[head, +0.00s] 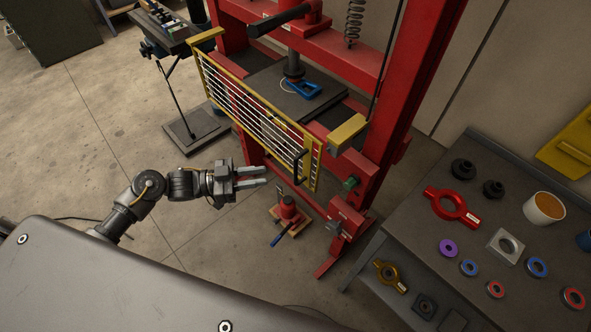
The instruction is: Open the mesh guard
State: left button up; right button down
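The mesh guard (246,104) is a yellow-framed panel with pale wires across the front of a red press frame (406,75). It stands across the front of the press bed and looks closed. A black handle (299,166) sits near its right end. My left gripper (266,176) is open, with its two fingers apart and nothing between them. It points right, in front of and below the guard, to the left of the handle and apart from it in the picture. My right gripper is not in view.
A grey bench (398,240) at the right holds rings, a red two-handled part (452,206) and a white cup (543,208). A red jack (288,210) stands on the floor below the guard. A small stand (190,128) is at the left. Floor left of my arm is clear.

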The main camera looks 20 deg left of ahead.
aim_at(296, 183)
pick_arm(q)
jog(key=p+x, duration=0.2)
jog(key=x, duration=0.8)
jog(key=shift+w+d+p, duration=0.15)
jog(key=shift+d+p, duration=0.1)
jog(key=shift+p, duration=0.1)
grip_shut()
